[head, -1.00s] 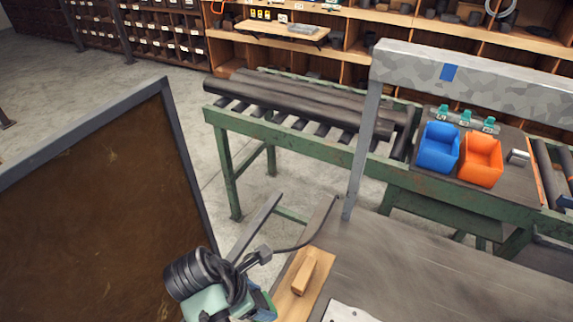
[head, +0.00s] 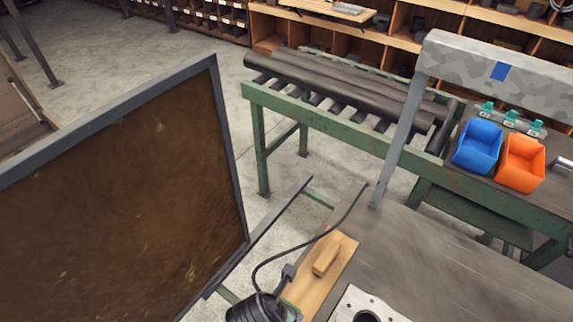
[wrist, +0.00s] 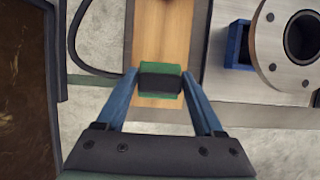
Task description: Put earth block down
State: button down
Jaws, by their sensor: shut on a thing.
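In the wrist view my gripper (wrist: 160,76) is shut on a small green block with a black band (wrist: 160,88), which I take as the earth block. It is held between the tips of the two blue fingers, over the wooden board (wrist: 162,30). I cannot tell whether it touches the board. In the head view the wooden board (head: 301,292) lies on the grey bench, with a small wooden block (head: 327,257) on it.
A black cable (head: 305,243) loops beside the board. A flanged pipe (wrist: 290,40) stands close right of the board. A brown framed screen (head: 120,190) stands at left. Blue (head: 478,147) and orange bins (head: 521,162) sit at back right.

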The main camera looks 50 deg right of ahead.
jog(key=shift+f, duration=1.35)
jog(key=shift+f, duration=0.1)
grip_release()
jog(key=shift+f, duration=0.15)
jog(key=v, duration=1.2)
jog(key=shift+s, duration=0.1)
